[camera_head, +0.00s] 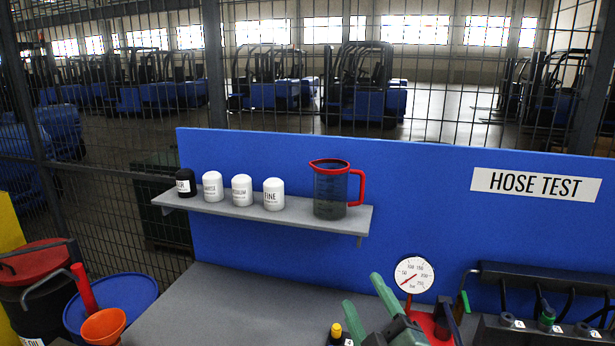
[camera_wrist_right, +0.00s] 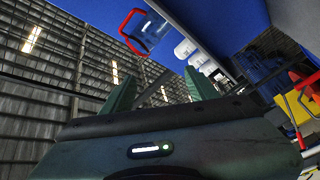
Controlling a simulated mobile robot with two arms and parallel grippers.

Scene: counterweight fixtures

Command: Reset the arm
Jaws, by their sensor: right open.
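My right gripper (camera_head: 363,291) rises from the lower edge of the head view, over the front of the grey bench (camera_head: 235,305). Its two green fingers are spread apart with nothing between them. In the right wrist view the same open fingers (camera_wrist_right: 160,88) point up, with the red-handled jug (camera_wrist_right: 148,32) beyond them. My left gripper shows in neither view.
A dial gauge (camera_head: 415,275) stands just right of my right gripper, near a black rack (camera_head: 540,280). A small yellow-capped bottle (camera_head: 336,334) is just left of it. A shelf (camera_head: 290,215) holds a jug (camera_head: 330,190) and several small containers. The bench's left part is clear.

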